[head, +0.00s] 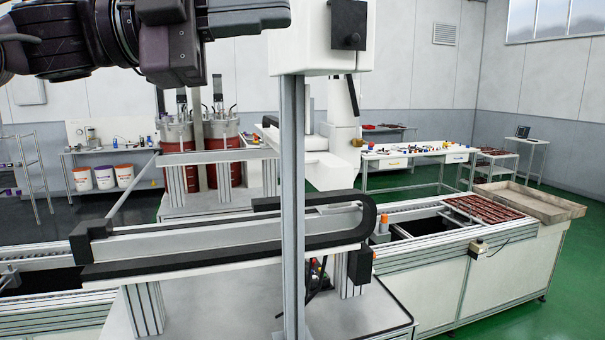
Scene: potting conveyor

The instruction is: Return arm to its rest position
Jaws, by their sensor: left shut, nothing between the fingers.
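My left arm crosses the top left of the head view, with dark links high in front of the room. My left gripper (180,72) is at its right end, shut and empty. It hangs in the air, apart from the machine below, and touches nothing that I can see. Its upper part is cut off by the top edge. My right gripper is not in view.
A tall grey post (292,200) with a white head unit (320,35) stands close on the right. A beam with a black cable chain (330,235) crosses below. Two red tanks (172,150) stand behind. The conveyor (450,265) carries a brown tray (484,209).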

